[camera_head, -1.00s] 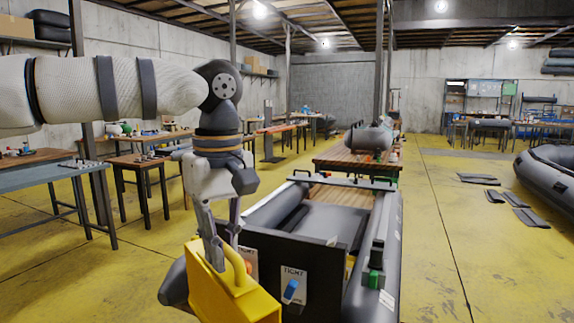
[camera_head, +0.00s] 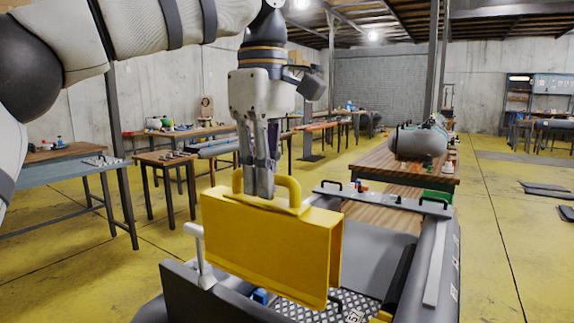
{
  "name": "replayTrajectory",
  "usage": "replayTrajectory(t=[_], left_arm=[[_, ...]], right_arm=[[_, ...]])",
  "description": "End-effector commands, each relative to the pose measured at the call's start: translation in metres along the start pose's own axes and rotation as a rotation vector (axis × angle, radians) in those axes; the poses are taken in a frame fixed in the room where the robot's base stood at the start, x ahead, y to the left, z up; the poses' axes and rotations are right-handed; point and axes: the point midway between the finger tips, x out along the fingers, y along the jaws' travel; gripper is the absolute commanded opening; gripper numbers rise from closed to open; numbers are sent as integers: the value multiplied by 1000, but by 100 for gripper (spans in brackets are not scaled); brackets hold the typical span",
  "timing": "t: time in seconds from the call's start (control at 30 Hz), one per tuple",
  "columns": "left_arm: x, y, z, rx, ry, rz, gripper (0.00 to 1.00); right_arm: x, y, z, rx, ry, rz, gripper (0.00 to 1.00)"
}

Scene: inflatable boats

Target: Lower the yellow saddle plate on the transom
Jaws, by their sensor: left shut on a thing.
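My left gripper (camera_head: 262,190) is shut on the handle of the yellow saddle plate (camera_head: 262,247). The plate is a folded yellow block with a looped handle on top. It hangs nearly upright, held above the near end of the grey inflatable boat. The dark transom board (camera_head: 195,297) shows at the bottom left, in front of and below the plate. Part of the transom is out of the frame. I cannot tell the gap between the plate and the transom. My right gripper is not in view.
The boat's right tube (camera_head: 440,262) runs along the right, with a grey thwart (camera_head: 380,198) across it. A white post (camera_head: 200,255) stands just left of the plate. A wooden workbench (camera_head: 375,165) stands behind.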

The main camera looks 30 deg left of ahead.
Motion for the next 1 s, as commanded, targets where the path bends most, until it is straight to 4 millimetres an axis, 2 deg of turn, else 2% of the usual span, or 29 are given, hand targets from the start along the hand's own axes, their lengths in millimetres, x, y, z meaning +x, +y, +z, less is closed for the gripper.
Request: replayTrajectory(t=[0.5, 1.0], left_arm=[[44, 0, 0, 0, 0, 4, 0], [47, -1, 0, 0, 0, 5, 0]], right_arm=[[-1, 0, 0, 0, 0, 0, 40], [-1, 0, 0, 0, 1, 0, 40]])
